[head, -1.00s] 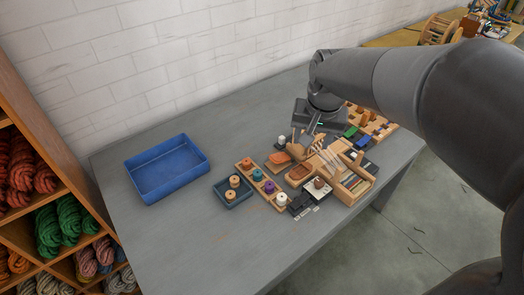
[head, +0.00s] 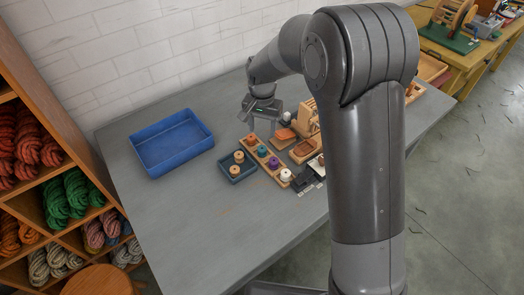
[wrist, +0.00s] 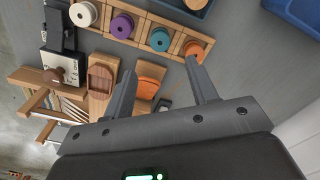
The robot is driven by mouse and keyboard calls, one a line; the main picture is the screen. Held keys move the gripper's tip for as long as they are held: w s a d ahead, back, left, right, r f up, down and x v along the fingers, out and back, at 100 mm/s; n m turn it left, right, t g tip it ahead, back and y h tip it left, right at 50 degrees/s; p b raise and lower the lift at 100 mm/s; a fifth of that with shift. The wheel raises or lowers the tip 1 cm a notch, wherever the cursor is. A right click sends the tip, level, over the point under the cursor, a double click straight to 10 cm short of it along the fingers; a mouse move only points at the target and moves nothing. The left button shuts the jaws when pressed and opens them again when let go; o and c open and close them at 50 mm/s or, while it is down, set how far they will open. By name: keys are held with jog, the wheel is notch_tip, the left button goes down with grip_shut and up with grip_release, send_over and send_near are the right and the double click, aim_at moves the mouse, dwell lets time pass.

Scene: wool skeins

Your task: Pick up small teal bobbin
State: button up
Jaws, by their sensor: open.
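The small teal bobbin (head: 262,151) sits in a wooden rack (head: 269,160), between an orange bobbin (head: 251,139) and a purple bobbin (head: 273,163). A white bobbin (head: 286,175) is at the near end. The teal bobbin also shows in the wrist view (wrist: 160,39), beyond the gap between my fingertips. My gripper (head: 261,116) is open and empty, above the table behind the rack's far end, apart from the bobbins. In the wrist view its fingers (wrist: 160,69) are spread, the right one reaching toward the orange bobbin (wrist: 194,50).
A dark blue-grey tray (head: 231,178) with two tan-orange bobbins stands just left of the rack. An empty blue bin (head: 172,143) is farther left. Wooden dishes (head: 303,149) and a wooden caddy crowd the rack's right side. The table's front left is clear.

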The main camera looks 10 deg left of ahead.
aim_at(262, 148)
notch_tip(262, 148, down, 10)
jog(key=shift+r, duration=0.2)
dwell(0.3)
jog(key=c, duration=1)
jog(key=shift+r, duration=0.15)
